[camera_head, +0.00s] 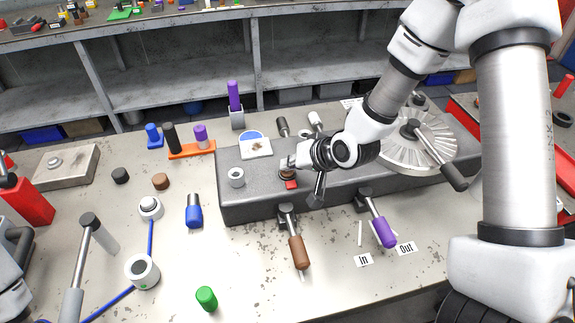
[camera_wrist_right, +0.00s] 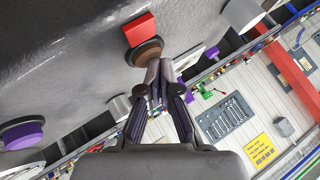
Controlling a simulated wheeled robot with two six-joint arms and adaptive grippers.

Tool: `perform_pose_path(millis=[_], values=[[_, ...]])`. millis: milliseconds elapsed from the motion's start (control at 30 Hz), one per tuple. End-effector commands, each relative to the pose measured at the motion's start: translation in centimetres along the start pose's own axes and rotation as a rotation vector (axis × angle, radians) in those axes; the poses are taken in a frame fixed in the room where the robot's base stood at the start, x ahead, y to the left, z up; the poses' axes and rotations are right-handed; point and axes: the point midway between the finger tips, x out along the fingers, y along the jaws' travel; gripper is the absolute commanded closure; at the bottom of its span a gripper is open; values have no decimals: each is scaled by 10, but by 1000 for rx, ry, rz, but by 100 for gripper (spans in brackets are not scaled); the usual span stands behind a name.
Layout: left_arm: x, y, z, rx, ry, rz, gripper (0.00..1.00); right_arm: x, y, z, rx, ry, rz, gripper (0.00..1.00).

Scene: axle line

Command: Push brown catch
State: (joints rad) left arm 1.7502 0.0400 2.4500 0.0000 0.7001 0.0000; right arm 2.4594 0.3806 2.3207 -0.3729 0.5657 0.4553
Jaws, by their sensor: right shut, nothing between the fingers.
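The brown catch (camera_head: 288,177) sits on the top of the grey block (camera_head: 250,200), a round brown piece with a red tab at its front. In the right wrist view the brown catch (camera_wrist_right: 148,54) is right at the fingertips, with the red tab (camera_wrist_right: 140,30) beside it. My right gripper (camera_head: 288,164) is shut and empty, its tips at the catch and partly covering it in the head view. In the right wrist view the closed fingers (camera_wrist_right: 160,72) seem to touch the brown rim; exact contact cannot be told. My left gripper is not in view.
A brown-handled lever (camera_head: 299,251) and a purple-handled lever (camera_head: 383,231) stick out from the block's front. A slotted round plate (camera_head: 425,150) is to the right. A blue-based peg (camera_head: 194,213) stands left of the block.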

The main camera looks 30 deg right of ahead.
Motion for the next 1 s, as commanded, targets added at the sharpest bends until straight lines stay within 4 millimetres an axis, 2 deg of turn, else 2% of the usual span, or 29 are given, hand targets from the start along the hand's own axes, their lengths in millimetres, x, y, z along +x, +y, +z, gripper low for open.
perform_pose_path(millis=[167, 667, 1000], values=[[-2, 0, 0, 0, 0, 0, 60, -1, 0, 0, 0, -3, 1, 100], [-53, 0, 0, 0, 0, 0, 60, -42, -31, -31, 0, 3, -1, 100], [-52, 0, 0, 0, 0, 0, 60, -42, -31, -31, 0, 3, -1, 100]])
